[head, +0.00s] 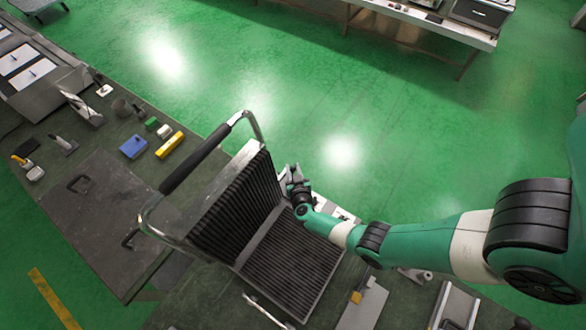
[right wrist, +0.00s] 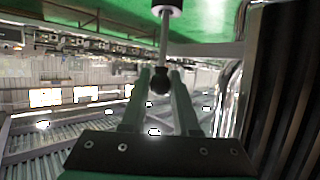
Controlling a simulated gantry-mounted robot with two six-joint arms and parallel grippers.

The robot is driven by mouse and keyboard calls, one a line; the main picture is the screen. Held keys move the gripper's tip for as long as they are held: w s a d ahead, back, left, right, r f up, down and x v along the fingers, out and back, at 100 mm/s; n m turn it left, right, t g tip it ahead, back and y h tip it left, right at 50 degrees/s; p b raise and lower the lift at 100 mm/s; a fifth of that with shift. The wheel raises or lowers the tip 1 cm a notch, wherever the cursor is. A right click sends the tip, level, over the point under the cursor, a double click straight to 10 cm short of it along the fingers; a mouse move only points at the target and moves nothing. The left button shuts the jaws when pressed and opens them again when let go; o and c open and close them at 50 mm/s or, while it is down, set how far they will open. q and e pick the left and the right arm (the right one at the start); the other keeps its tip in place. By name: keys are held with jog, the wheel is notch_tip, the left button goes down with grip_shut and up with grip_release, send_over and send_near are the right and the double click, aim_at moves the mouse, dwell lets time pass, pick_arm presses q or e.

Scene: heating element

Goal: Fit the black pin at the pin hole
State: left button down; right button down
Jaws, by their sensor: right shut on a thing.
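My right gripper (head: 291,178) is beside the right edge of the open ribbed grill. In the right wrist view its two green fingers (right wrist: 160,78) are closed around a black round-ended piece, which I take to be the black pin (right wrist: 159,84). A grey rod (right wrist: 165,40) runs from this piece up to a white and black cylinder (right wrist: 166,8) at the top edge. Whether the rod is one with the piece, I cannot tell. The pin is too small to make out in the head view. I cannot make out the pin hole. My left gripper is not in view.
The grill's ribbed lid (head: 232,205) stands raised over its ribbed lower plate (head: 290,258), with a long black handle (head: 195,158) on a metal frame. A blue block (head: 133,146) and a yellow block (head: 169,145) lie on the dark bench to the left.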

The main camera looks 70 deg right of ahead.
jog(key=shift+f+b, duration=0.55)
jog(key=shift+f, duration=0.15)
jog(key=c, duration=0.6)
grip_release()
jog(key=shift+s+a+r+p, duration=0.15)
jog(key=shift+a+r+p, duration=0.1)
jog(key=shift+p, duration=0.1)
jog(key=p+v, duration=0.5)
jog(key=v, duration=0.6)
jog(key=shift+f, duration=0.2)
